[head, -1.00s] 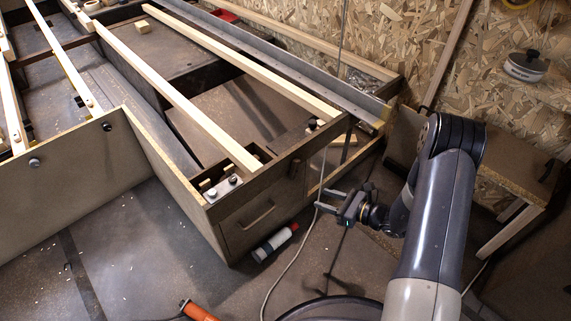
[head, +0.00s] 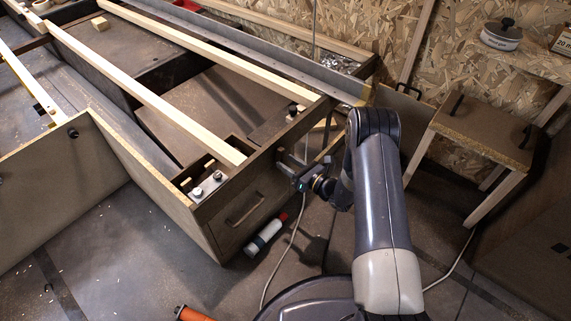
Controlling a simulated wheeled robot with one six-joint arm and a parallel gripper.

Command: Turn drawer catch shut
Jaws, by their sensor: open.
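The drawer (head: 250,214) is a brown wooden front with a bar handle (head: 246,208), set in the end of the wooden frame. Its front looks flush with the frame around it. My gripper (head: 281,164) is open at the upper right of the drawer front, close to the wood. I cannot tell whether it touches. The drawer catch is not clearly visible; my gripper covers that corner of the front.
A white bottle with a red cap (head: 265,236) lies on the floor below the drawer. A cable (head: 287,253) runs across the floor near my base. An orange-ended tool (head: 190,314) lies at the bottom edge. A wooden stool-like bench (head: 486,130) stands at right.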

